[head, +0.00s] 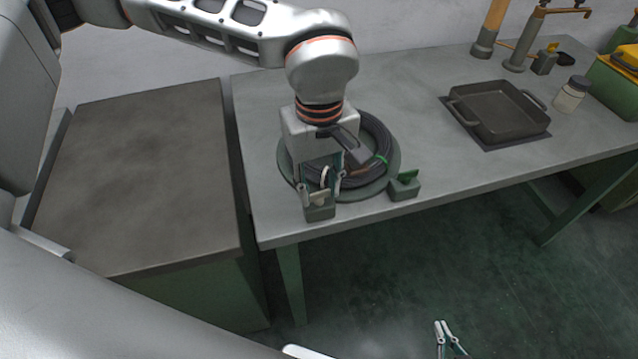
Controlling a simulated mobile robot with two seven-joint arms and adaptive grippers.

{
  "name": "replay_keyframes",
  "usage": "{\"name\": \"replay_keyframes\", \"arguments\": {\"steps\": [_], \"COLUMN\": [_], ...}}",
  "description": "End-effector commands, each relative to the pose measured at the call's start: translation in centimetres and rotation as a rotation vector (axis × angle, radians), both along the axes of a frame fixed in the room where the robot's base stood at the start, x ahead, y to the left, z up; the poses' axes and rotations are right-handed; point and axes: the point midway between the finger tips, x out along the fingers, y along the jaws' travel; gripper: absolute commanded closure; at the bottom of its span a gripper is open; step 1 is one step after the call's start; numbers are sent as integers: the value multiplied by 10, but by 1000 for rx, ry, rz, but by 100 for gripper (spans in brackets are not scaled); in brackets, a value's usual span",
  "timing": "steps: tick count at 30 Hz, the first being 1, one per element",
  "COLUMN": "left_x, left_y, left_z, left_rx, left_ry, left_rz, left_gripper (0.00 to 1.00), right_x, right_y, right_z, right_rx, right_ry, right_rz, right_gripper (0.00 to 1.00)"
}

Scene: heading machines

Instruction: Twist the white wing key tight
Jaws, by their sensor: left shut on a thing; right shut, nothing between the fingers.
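My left gripper (322,191) points down over a small grey-green block (319,212) near the front edge of the grey table. It is shut on the white wing key (319,198), a small pale piece at the top of the block. The fingers hide much of the key, so its exact angle cannot be told. My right gripper (447,328) is low at the bottom of the head view, in front of the table and far from the key. It is shut and empty.
A coil of dark cable (378,140) lies on a round green plate (397,165) behind the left gripper. A green clamp-like block (404,186) sits right of it. A black pan (500,110) and a jar (570,95) stand further right. A brown-topped cabinet (150,170) is at left.

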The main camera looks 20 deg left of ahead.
Motion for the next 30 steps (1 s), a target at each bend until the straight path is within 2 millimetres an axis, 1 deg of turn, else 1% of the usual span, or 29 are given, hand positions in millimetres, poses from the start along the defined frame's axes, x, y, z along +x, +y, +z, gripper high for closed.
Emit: {"name": "replay_keyframes", "arguments": {"steps": [9, 24, 25, 26, 27, 30], "left_x": [-1, -1, -1, -1, -1, 0], "left_y": [0, 0, 0, 0, 0, 0], "left_z": [-1, -1, -1, -1, -1, -1], "left_rx": [2, 1, 1, 1, 1, 0], "left_ry": [1, 2, 2, 2, 2, 1], "left_rz": [-106, -123, -123, -123, -122, -122], "left_gripper": [91, 91, 65, 57, 53, 53], "right_x": [-1, 1, 1, 1, 1, 1], "right_y": [0, 1, 1, 1, 1, 1], "right_z": [0, 5, 5, 5, 5, 5], "right_rx": [0, 2, 2, 2, 2, 2], "right_ry": [4, -6, -6, -5, -5, -5], "right_rz": [0, 1, 1, 1, 1, 1], "right_gripper": [100, 100, 100, 100, 100, 100]}}
